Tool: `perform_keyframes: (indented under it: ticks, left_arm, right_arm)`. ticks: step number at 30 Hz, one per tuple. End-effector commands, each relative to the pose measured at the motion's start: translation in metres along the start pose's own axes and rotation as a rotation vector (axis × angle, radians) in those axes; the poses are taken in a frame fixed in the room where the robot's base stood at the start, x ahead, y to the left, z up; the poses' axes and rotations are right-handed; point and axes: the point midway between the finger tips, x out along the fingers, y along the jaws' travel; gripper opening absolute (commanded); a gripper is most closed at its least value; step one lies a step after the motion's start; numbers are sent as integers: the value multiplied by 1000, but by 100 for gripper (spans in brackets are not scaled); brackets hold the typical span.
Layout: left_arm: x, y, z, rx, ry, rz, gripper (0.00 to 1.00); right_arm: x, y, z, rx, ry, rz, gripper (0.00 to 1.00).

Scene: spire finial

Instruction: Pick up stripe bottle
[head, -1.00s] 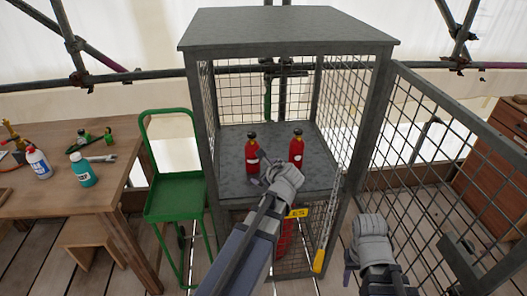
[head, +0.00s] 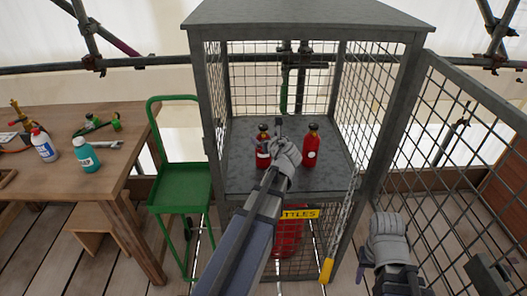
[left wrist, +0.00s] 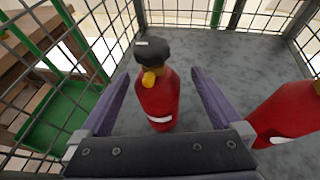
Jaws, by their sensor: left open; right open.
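Two red bottles with black caps stand upright on the grey shelf (head: 240,178) of the open mesh cage. The left bottle (head: 262,158) shows a white band low on its body and looks like the stripe bottle. The right bottle (head: 311,147) has a white patch. My left gripper (head: 270,138) is inside the cage, partly hiding the left bottle. In the left wrist view the left bottle (left wrist: 158,103) stands between the open purple fingers, with gaps on both sides. The right bottle (left wrist: 287,113) is outside the right finger. My right gripper (head: 367,262) is open and empty, low outside the cage.
The cage's posts and mesh enclose the shelf, and its door (head: 455,150) stands open on the right. A green cart (head: 180,185) is left of the cage. A wooden table (head: 55,185) at far left holds a white-blue bottle and a teal bottle (head: 86,154).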

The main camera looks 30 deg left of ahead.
Motion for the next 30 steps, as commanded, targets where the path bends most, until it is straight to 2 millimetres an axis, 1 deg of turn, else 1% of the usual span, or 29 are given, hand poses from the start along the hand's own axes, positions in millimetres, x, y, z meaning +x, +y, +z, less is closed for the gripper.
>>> perform_keyframes:
  ticks: [5, 9, 11, 13, 19, 30]
  left_arm:
    - [20, 2, -2, -2, 1, 2, 100]
    - [42, 3, -3, -1, 0, 1, 100]
    - [48, 4, -2, -1, 1, 1, 100]
    - [51, 4, -2, -2, 1, 1, 100]
    - [50, 5, -1, -1, 1, 0, 99]
    - [50, 5, -1, -1, 1, 0, 57]
  right_arm:
    - [10, -1, -1, 0, 0, 0, 50]
    - [18, -2, -1, 0, 0, 0, 50]
    - [20, -2, -1, 0, 0, 0, 50]
    - [21, -2, -1, 0, 0, 0, 50]
    - [20, -2, -1, 0, 0, 0, 50]
    - [20, -2, -1, 0, 0, 0, 50]
